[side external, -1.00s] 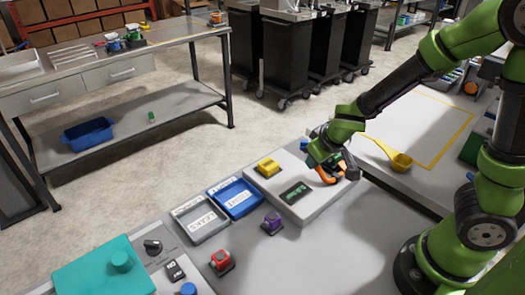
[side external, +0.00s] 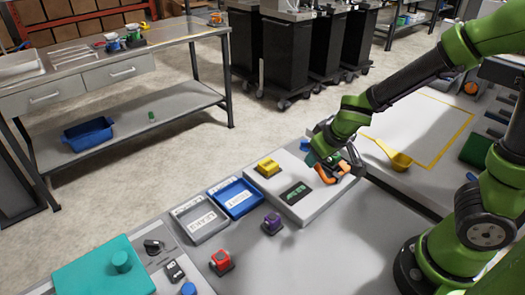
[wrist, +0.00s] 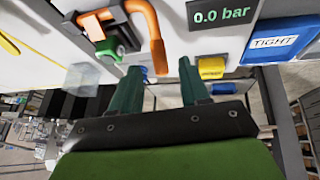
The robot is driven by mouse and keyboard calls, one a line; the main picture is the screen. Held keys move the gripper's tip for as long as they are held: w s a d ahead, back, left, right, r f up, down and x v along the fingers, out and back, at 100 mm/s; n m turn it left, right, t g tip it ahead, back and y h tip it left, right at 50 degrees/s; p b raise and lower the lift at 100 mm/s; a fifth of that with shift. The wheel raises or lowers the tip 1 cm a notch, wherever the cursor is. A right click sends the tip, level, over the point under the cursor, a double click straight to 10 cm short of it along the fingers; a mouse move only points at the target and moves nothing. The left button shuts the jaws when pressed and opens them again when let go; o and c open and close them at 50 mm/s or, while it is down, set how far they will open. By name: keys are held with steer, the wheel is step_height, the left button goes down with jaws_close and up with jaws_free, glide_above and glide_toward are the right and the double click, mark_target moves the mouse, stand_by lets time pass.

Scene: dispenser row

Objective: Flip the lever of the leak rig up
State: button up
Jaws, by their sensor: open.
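The leak rig is a pale box (side external: 303,212) on the bench, with a dark display (side external: 296,193) that reads 0.0 bar in the wrist view (wrist: 222,16). Its orange lever (wrist: 150,28) is a bent bar beside a green fitting (wrist: 112,48). In the side view the orange part (side external: 325,173) is partly hidden by my gripper. My gripper (wrist: 160,66) is open, its two teal fingers apart. In the wrist view the lever's end appears between the fingertips; I cannot tell whether they touch it.
A yellow block (side external: 268,167) sits on the rig's back corner. A blue TIGHT tray (side external: 236,198) and a grey tray (side external: 201,219) lie to the left. Purple (side external: 272,223) and red (side external: 222,262) parts stand on the bench in front. A yellow scoop (side external: 400,160) lies to the right.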

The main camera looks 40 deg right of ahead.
steer(key=v, duration=1.4)
steer(key=shift+s+r, duration=0.1)
steer(key=shift+r, duration=0.05)
